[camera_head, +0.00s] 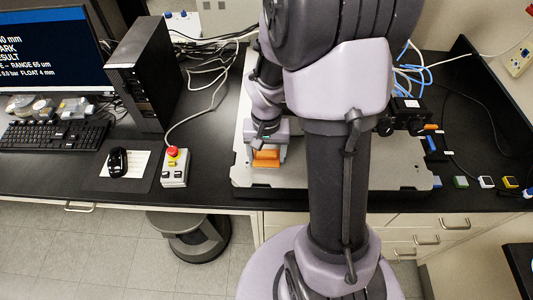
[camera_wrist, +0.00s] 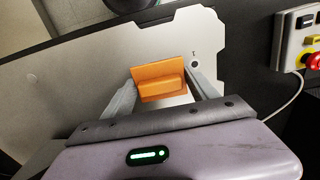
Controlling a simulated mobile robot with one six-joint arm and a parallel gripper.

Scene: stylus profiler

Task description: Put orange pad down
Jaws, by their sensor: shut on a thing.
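The orange pad (camera_wrist: 160,82) is a small block with a raised bar, held between the two fingers of my gripper (camera_wrist: 162,92) in the wrist view. My gripper is shut on it. In the head view the orange pad (camera_head: 266,158) shows just below my gripper (camera_head: 267,150), over the front left part of a light grey plate (camera_head: 300,178). I cannot tell whether the pad touches the plate. My arm hides much of the plate in the head view.
A control box with a red button (camera_head: 174,167) stands left of the plate. A mouse (camera_head: 117,162), keyboard (camera_head: 54,135) and black computer tower (camera_head: 146,75) are farther left. A stool (camera_head: 190,235) is below the bench.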

